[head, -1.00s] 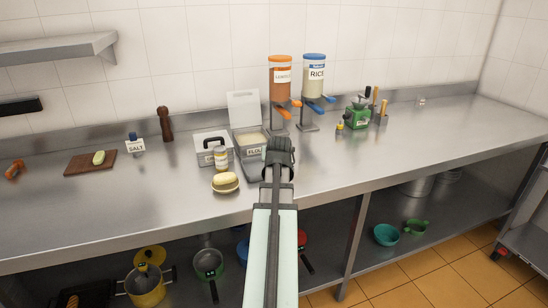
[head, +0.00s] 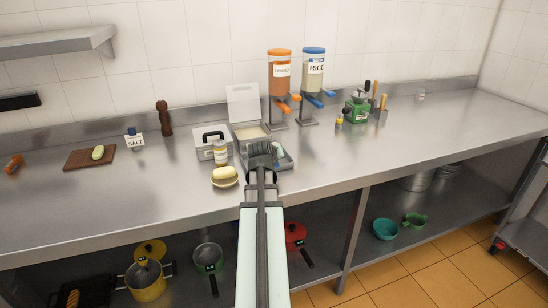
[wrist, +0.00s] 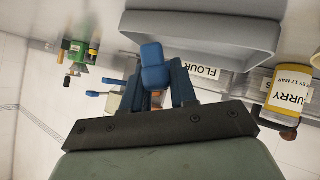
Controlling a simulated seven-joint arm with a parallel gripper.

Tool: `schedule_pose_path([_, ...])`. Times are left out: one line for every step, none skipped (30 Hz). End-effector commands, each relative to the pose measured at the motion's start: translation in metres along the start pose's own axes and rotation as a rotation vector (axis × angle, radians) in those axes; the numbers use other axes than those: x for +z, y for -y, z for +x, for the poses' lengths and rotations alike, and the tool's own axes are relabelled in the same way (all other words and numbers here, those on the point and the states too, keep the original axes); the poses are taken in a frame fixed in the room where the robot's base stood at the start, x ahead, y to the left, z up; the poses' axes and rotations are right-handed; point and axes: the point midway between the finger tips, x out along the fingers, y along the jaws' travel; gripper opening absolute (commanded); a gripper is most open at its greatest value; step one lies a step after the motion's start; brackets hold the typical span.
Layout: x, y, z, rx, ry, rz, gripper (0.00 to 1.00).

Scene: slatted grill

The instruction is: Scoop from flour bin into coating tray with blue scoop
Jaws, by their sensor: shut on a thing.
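My gripper (head: 262,150) is shut on the blue scoop's handle (wrist: 152,68), which shows between the fingers in the wrist view. In the head view my gripper covers most of the scoop; its bowl and any load cannot be made out. The flour bin (head: 250,132) stands just behind my gripper with its white lid up; pale flour shows inside. Its FLOUR label (wrist: 198,72) is upside down in the wrist view.
A curry jar (head: 220,153) and a yellow sponge-like item on a dish (head: 224,176) stand close left of my gripper, by a black-handled grey box (head: 209,143). Lentil (head: 279,75) and rice (head: 313,72) dispensers stand behind right. The counter further right is mostly clear.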

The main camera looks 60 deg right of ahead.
Motion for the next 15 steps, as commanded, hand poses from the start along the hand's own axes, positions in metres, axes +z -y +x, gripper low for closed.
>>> schedule_pose_path([-0.0004,0.0012,-0.0005,0.023,-0.001,-0.032,0.00])
schedule_pose_path([-0.0005,0.0011,-0.0006,0.038,-0.001,-0.051,0.00])
schedule_pose_path([-0.0007,0.0013,-0.0007,0.058,-0.001,-0.077,0.00])
schedule_pose_path([-0.0010,0.0016,-0.0010,0.073,-0.001,-0.096,0.00])
schedule_pose_path([-0.0011,0.0018,-0.0011,0.088,-0.001,-0.115,0.00])
schedule_pose_path([-0.0013,0.0019,-0.0013,0.108,-0.001,-0.140,0.00])
schedule_pose_path([-0.0015,0.0018,-0.0014,0.123,0.000,-0.159,0.00])
schedule_pose_path([-0.0013,0.0019,-0.0012,0.138,0.000,-0.178,0.00])
schedule_pose_path([-0.0012,0.0025,-0.0012,0.157,0.001,-0.204,0.00])
schedule_pose_path([-0.0013,0.0030,-0.0013,0.172,0.000,-0.223,0.00])
schedule_pose_path([-0.0012,0.0034,-0.0012,0.186,0.001,-0.242,0.00])
schedule_pose_path([-0.0014,0.0037,-0.0013,0.205,0.001,-0.266,0.00])
schedule_pose_path([-0.0015,0.0038,-0.0014,0.220,0.000,-0.284,0.00])
schedule_pose_path([-0.0014,0.0040,-0.0013,0.234,0.000,-0.302,0.00])
schedule_pose_path([-0.0015,0.0045,-0.0014,0.254,0.000,-0.327,0.00])
